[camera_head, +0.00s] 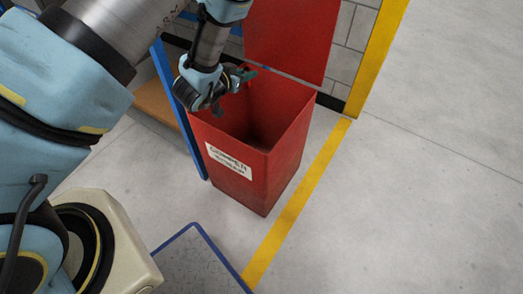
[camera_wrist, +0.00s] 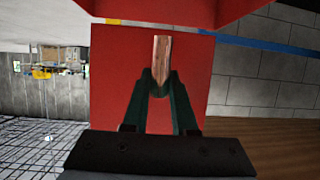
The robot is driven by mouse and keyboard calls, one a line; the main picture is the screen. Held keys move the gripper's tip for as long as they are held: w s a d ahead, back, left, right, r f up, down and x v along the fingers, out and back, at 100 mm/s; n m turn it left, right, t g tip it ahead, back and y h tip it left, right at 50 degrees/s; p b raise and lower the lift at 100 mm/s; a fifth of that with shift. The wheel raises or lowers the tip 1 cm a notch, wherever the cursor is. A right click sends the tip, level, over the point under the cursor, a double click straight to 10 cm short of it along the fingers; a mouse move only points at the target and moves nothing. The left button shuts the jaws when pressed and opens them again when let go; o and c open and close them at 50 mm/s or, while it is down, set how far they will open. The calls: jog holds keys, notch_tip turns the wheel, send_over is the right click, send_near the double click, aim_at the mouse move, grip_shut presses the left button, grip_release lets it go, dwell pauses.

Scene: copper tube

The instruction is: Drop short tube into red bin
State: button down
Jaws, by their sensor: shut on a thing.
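A short copper tube (camera_wrist: 161,55) is between the green fingertips of my gripper (camera_wrist: 161,86) in the wrist view. My gripper is shut on it, and the tube's far end sticks out past the fingers. The red bin (camera_head: 233,186) stands open on the floor in the head view, with a white label on its front. My gripper (camera_head: 246,77) is over the bin's back left part, near the rim. The tube is too small to make out in the head view. Red bin surfaces (camera_wrist: 105,70) fill the middle of the wrist view behind the tube.
A red panel (camera_head: 288,35) rises behind the bin against a grey block wall. A blue post (camera_head: 178,110) and a brown board (camera_head: 155,102) stand close at its left. A yellow floor line (camera_head: 297,203) runs along its right. The floor further right is clear.

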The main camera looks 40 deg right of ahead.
jog(key=shift+m+g, duration=0.4)
jog(key=shift+g, duration=0.1)
jog(key=f+b, duration=0.1)
jog(key=s+d+f+b, duration=0.1)
jog(key=f+b, duration=0.1)
jog(key=d+f+b, duration=0.1)
jog(key=f+b, duration=0.1)
jog(key=shift+s+d, duration=0.15)
jog(key=shift+d, duration=0.05)
jog(key=c, duration=0.6)
grip_release()
jog(key=v, duration=1)
jog(key=shift+s+a+r, duration=0.1)
jog(key=shift+s+a, duration=0.05)
jog(key=shift+a, duration=0.25)
